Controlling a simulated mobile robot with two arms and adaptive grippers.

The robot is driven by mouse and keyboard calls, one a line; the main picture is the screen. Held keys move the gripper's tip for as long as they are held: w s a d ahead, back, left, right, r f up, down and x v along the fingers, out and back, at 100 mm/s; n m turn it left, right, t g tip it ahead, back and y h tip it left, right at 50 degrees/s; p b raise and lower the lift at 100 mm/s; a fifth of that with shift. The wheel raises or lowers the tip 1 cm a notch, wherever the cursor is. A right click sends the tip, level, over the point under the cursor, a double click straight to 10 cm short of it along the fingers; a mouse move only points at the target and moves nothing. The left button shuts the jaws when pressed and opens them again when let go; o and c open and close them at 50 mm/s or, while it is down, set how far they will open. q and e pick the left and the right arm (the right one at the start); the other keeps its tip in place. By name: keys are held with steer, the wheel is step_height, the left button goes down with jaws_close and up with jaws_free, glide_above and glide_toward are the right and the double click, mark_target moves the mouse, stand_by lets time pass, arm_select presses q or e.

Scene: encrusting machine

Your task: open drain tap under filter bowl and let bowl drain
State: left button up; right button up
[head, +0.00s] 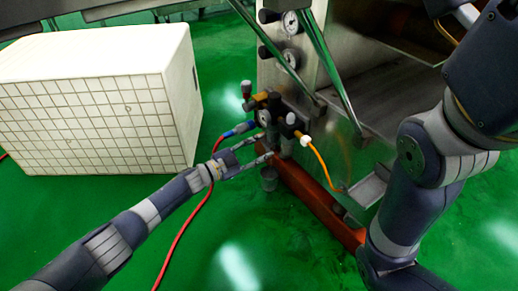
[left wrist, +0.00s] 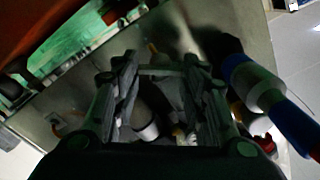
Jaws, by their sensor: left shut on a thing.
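The air unit (head: 266,104) with dark fittings is on the lower left side of the steel machine. My left gripper (head: 271,151) reaches in from the left just under it, its fingers either side of a small part at the filter bowl's underside, which I take to be the drain tap; it is mostly hidden. In the left wrist view my left gripper (left wrist: 160,75) has both fingers in sight, with a grey cylinder (left wrist: 145,122) and dark parts between or behind them. A grey cup (head: 269,180) shows just below the gripper. My right gripper is out of view.
A blue connector (head: 238,129) with a red hose (head: 196,213) is left of the unit. A yellow hose (head: 320,160) runs to its right. An orange-red beam (head: 315,200) lies along the machine's foot. A large white tiled block (head: 95,105) stands left. Green floor is clear in front.

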arm_select(q)
steer(key=o, duration=1.1)
steer(key=shift+c, duration=0.2)
steer(key=shift+a, duration=0.1)
steer(key=v, duration=1.2)
